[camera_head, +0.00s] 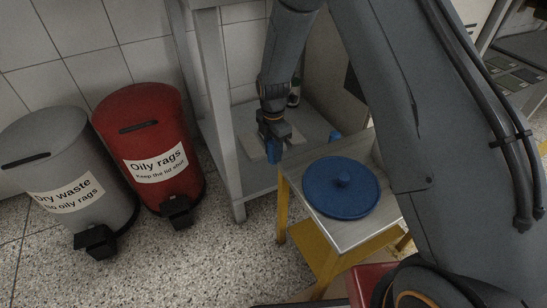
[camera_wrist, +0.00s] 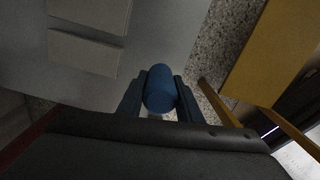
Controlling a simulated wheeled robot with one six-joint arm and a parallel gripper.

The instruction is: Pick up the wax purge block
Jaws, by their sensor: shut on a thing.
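My gripper (camera_head: 272,150) hangs over the grey lower shelf, left of the small stool. In the wrist view my gripper (camera_wrist: 160,100) has its dark blue fingers closed on either side of a blue cylinder (camera_wrist: 160,88). The cylinder may be the wax purge block; no label shows on it. In the head view the fingers and what they hold merge into one blue shape. The wrist view also shows two pale flat slabs (camera_wrist: 84,52) on the shelf, apart from the fingers; I cannot tell what they are.
A yellow-legged stool (camera_head: 380,231) stands right of my gripper with a round blue lid (camera_head: 341,188) on it. The grey shelf unit (camera_head: 218,110) has an upright post nearby. A red bin (camera_head: 150,150) and grey bin (camera_head: 60,170) stand left.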

